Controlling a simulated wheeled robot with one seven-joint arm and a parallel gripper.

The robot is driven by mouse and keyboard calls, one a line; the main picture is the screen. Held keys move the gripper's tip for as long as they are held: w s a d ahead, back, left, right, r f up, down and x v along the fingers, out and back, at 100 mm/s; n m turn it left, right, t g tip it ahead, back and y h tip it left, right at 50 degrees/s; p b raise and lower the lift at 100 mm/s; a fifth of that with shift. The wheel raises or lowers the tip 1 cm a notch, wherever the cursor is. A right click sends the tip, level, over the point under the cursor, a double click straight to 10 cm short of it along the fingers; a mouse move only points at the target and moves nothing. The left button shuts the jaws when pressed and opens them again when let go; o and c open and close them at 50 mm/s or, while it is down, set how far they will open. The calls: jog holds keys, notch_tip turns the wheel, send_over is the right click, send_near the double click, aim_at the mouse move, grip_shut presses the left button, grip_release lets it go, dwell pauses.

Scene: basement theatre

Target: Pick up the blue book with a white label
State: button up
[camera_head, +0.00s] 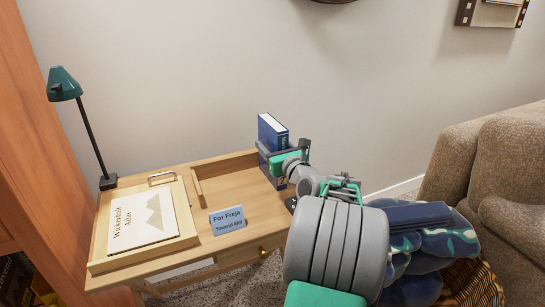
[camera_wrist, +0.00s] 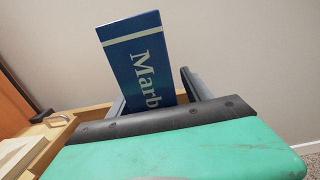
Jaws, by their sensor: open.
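A blue book (camera_head: 272,132) stands upright at the back right of the wooden desk. In the wrist view its dark blue face (camera_wrist: 138,60) shows pale lettering reading "Marb" and light stripes near the top. A white label cannot be made out clearly. My gripper (camera_head: 278,155) is at the book, with a finger on either side of it. In the wrist view the book rises between the open fingers (camera_wrist: 153,88), with a gap to the right finger.
A basket with blue cloth (camera_head: 435,245) and a brown sofa (camera_head: 490,165) stand right.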

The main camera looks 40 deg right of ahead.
jog(key=shift+c, duration=0.6)
grip_shut()
dwell(0.8)
jog(key=shift+r, duration=0.15)
